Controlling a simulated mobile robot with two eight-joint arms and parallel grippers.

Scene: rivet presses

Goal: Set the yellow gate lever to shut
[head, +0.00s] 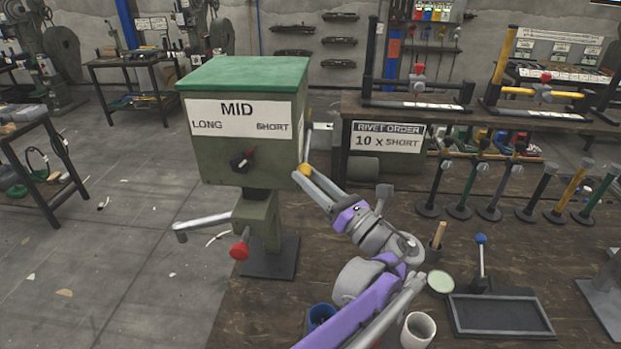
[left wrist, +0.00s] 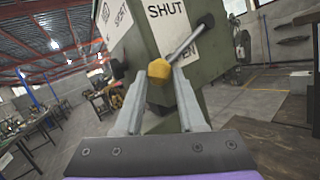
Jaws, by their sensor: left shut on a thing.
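The yellow gate lever has a yellow knob (head: 305,170) on the right side of the green press box (head: 250,165). In the left wrist view the knob (left wrist: 158,70) is at the end of a metal rod that runs up and right to its pivot. A SHUT label (left wrist: 168,8) is above the knob, and partly hidden lettering ending in EN (left wrist: 190,75) is beside and below the rod. The knob is between the two. My left gripper (head: 303,174) is shut on the knob, one finger on each side. My right gripper is not in view.
A grey handle (head: 203,221) and red ball (head: 239,251) stick out below. Cups (head: 418,330), a dark tray (head: 500,315) and several upright tools stand on the right of the bench.

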